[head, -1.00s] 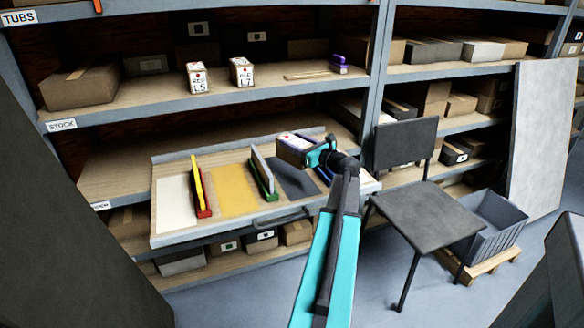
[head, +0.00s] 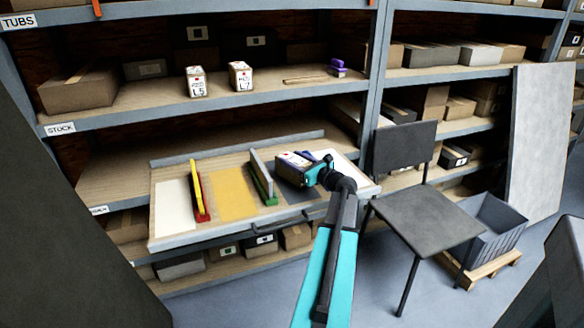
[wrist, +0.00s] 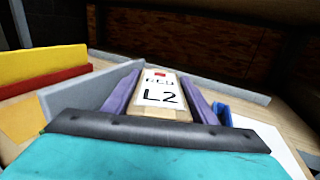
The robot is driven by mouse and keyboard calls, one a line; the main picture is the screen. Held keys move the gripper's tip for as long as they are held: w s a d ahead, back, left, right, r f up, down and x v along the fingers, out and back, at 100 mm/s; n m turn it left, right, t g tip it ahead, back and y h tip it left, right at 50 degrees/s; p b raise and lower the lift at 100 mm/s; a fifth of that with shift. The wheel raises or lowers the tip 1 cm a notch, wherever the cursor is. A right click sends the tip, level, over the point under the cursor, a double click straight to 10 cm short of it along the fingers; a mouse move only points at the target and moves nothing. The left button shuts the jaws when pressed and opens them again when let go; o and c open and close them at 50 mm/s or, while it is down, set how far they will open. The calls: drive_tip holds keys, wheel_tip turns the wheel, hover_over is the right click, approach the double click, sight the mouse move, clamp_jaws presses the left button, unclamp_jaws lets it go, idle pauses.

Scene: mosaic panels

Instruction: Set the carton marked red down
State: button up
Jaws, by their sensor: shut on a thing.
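My gripper (head: 303,164) is shut on a small tan carton (head: 290,173), over the dark grey patch (head: 304,195) of the pull-out board (head: 225,237). In the wrist view the carton's white label (wrist: 160,92) has a red mark and reads "RED L2". The carton sits between the two purple fingers (wrist: 160,100). A grey and green divider (head: 262,178) stands close on its left, and a blue divider (wrist: 222,114) shows on its right in the wrist view. The carton's underside is hidden, so I cannot tell whether it touches the board.
Left on the board are a yellow patch (head: 233,192), a yellow and red divider (head: 199,190) and a white patch (head: 175,207). Two labelled cartons, L5 (head: 196,82) and L7 (head: 241,76), stand on the shelf above. A dark chair (head: 420,212) stands close on the right.

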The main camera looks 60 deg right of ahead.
drive_tip(key=shift+f, duration=1.2)
drive_tip(key=shift+f, duration=0.15)
drive_tip(key=o, duration=1.7)
drive_tip(key=shift+o, duration=0.2)
drive_tip(key=v, duration=1.2)
drive_tip(key=shift+s, duration=0.1)
